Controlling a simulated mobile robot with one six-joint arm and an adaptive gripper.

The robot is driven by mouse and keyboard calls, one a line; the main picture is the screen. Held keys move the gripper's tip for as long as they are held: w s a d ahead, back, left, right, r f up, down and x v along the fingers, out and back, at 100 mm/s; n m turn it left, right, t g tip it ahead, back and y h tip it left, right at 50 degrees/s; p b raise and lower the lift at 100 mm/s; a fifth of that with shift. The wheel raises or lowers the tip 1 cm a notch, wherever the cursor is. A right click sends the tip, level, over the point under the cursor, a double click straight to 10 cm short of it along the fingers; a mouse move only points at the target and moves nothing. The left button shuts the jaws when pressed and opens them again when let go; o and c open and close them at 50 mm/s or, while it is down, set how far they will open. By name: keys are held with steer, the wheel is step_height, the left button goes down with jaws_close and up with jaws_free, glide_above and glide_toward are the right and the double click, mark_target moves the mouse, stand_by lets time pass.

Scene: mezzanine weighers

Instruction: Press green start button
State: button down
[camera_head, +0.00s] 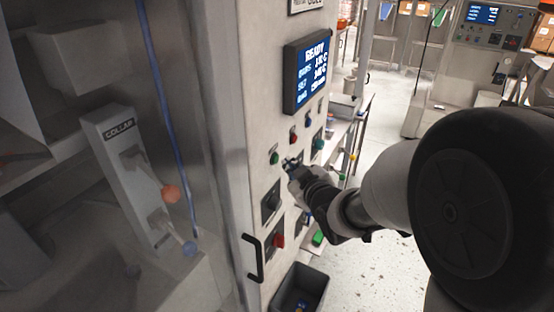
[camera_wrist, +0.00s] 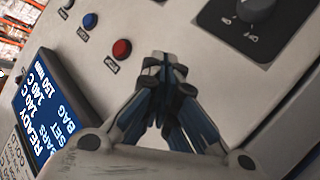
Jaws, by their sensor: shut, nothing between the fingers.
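The green button (camera_head: 274,158) is a small round button on the upright cabinet front in the head view, at the lower left end of a slanting row of buttons. My gripper (camera_head: 287,163) is close to the panel, just right of the green button in that view. I cannot tell whether it touches the panel. In the wrist view my gripper (camera_wrist: 164,64) is shut and empty, with its fingertips together in front of the panel. The green button does not show in the wrist view.
A red button (camera_head: 292,137) and a blue button (camera_head: 307,118) sit up and right of the green one. The red button (camera_wrist: 121,49) is left of my fingertips in the wrist view. A lit screen (camera_head: 308,75) reads READY. A black door handle (camera_head: 253,258) sticks out below.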

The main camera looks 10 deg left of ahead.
steer(key=shift+w+a+b, duration=0.15)
steer(key=shift+a+b, duration=0.25)
steer(key=shift+b, duration=0.05)
steer(key=shift+w+a+b, duration=0.15)
steer(key=shift+a+b, duration=0.15)
steer(key=shift+a, duration=0.1)
stand_by(0.8)
steer(key=shift+d, duration=0.1)
steer(key=shift+s+d, duration=0.3)
steer(key=shift+d, duration=0.4)
steer(key=shift+s+d, duration=0.3)
steer(key=shift+d, duration=0.5)
steer(key=shift+s+d, duration=0.25)
steer(key=shift+d, duration=0.5)
steer(key=shift+s+d, duration=0.3)
steer(key=shift+d, duration=0.5)
